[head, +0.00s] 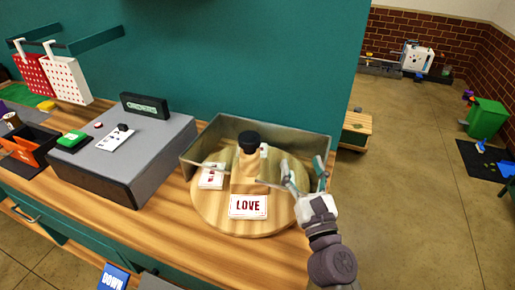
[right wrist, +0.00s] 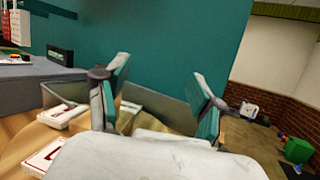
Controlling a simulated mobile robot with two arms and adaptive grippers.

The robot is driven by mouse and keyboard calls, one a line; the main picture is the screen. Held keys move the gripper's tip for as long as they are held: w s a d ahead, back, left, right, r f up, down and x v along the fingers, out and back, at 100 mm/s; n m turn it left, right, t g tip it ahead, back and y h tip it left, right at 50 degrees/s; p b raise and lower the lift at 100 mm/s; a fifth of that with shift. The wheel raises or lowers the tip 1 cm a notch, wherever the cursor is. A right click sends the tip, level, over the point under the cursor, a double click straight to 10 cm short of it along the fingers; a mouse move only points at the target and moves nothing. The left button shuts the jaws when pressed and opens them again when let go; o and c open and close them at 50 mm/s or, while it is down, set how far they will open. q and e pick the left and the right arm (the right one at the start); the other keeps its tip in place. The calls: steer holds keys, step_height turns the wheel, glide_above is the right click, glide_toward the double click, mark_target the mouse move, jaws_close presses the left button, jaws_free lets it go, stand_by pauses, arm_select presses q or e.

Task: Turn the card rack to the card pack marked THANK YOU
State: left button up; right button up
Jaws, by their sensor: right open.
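The card rack is a round wooden turntable (head: 205,217) with a central wooden post and a black knob (head: 249,142) on top. A card pack marked LOVE (head: 248,206) faces the front. Another white pack (head: 211,176) with red lettering, too small to read, sits on the left side. I see no pack that I can read as THANK YOU. My right gripper (head: 305,176) is open and empty over the right side of the rack. In the right wrist view its two fingers (right wrist: 158,95) stand wide apart with nothing between them. My left gripper is not in view.
A grey metal screen (head: 290,142) stands around the back of the rack. A grey box (head: 150,150) with a green button and a dark sign is to its left. Red and white perforated holders (head: 68,78) hang on the teal wall. Open floor lies right of the counter.

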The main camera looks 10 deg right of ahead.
steer(key=shift+o, duration=1)
steer(key=r+n+y, duration=0.1)
steer(key=y, duration=0.1)
steer(key=w+a+r+n+y, duration=0.1)
steer(key=n+y, duration=0.1)
steer(key=w+a+r+n+y, duration=0.1)
steer(key=n+y, duration=0.1)
steer(key=y, duration=0.1)
steer(key=shift+g, duration=0.4)
steer(key=n+g+y, duration=0.2)
steer(key=g+y, duration=0.1)
steer(key=g, duration=0.3)
glide_toward(257, 144)
steer(key=p+x, duration=0.3)
steer(key=x, duration=1)
jaws_close()
